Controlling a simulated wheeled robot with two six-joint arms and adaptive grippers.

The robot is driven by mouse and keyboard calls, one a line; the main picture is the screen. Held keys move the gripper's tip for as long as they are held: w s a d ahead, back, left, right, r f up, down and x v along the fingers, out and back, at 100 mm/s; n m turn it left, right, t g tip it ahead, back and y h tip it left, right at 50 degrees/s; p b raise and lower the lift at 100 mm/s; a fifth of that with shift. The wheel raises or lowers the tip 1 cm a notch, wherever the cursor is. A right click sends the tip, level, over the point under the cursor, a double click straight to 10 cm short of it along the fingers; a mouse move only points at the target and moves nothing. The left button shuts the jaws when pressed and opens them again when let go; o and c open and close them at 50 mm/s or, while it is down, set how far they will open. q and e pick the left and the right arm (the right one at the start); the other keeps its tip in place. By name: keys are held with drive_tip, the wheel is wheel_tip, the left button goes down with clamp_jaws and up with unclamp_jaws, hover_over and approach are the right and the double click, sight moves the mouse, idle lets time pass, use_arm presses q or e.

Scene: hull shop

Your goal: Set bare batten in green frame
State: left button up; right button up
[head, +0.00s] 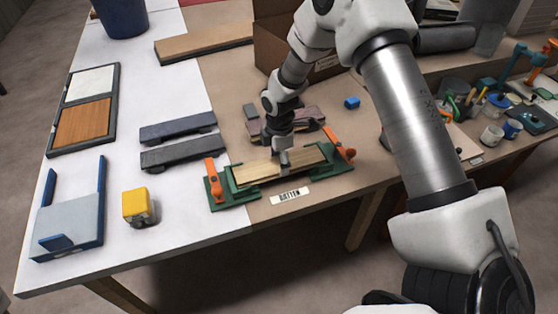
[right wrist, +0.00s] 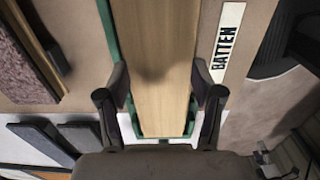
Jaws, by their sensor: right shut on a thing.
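The bare batten (head: 257,170) is a pale wooden strip lying lengthwise along the green frame (head: 232,200). The frame has an orange clamp at each end, a left one (head: 212,171) and a right one (head: 340,143). My right gripper (head: 284,160) reaches down to the middle of the batten and is shut on it. In the right wrist view the batten (right wrist: 165,100) runs between the two fingers, with green frame edges beside it and at its near end. I cannot tell whether it rests fully on the frame's bed. My left gripper is not in view.
A label reading BATTEN (head: 289,196) lies in front of the frame. Two dark grey strips (head: 178,140), a yellow block (head: 138,206) and a blue-and-grey stand (head: 70,220) are to the left. A cardboard box (head: 275,45) stands behind. Pots and tools crowd the right.

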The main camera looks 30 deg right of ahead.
drive_tip(key=shift+f, duration=0.5)
drive_tip(key=shift+s, duration=0.1)
drive_tip(key=o, duration=1.4)
drive_tip(key=shift+f, duration=0.15)
wheel_tip(320, 180, up, 12)
drive_tip(key=shift+r+b, duration=0.25)
drive_tip(key=shift+b, duration=0.15)
drive_tip(key=shift+f, duration=0.1)
